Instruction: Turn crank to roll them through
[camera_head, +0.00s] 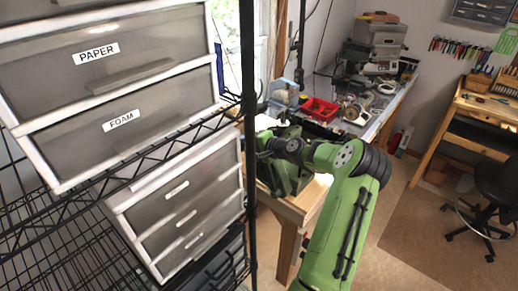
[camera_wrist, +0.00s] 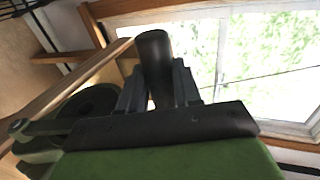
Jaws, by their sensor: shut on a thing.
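In the wrist view a black cylindrical crank handle (camera_wrist: 154,50) stands between the two dark fingers of my gripper (camera_wrist: 158,88), which is shut on it. A dark round part sits beside the hub. In the head view a green machine (camera_head: 291,178), apparently the roller, stands on a wooden bench beyond the shelf, partly hidden by my green arm. My gripper is hard to make out there. I cannot see any pieces in the rollers.
A black wire rack (camera_head: 249,150) with drawer units (camera_head: 110,75) fills the left, close to my arm. A red tray (camera_head: 319,110) and tools crowd the workbench behind. A black stool (camera_head: 490,195) stands at right. Open floor lies between. A window is behind the handle.

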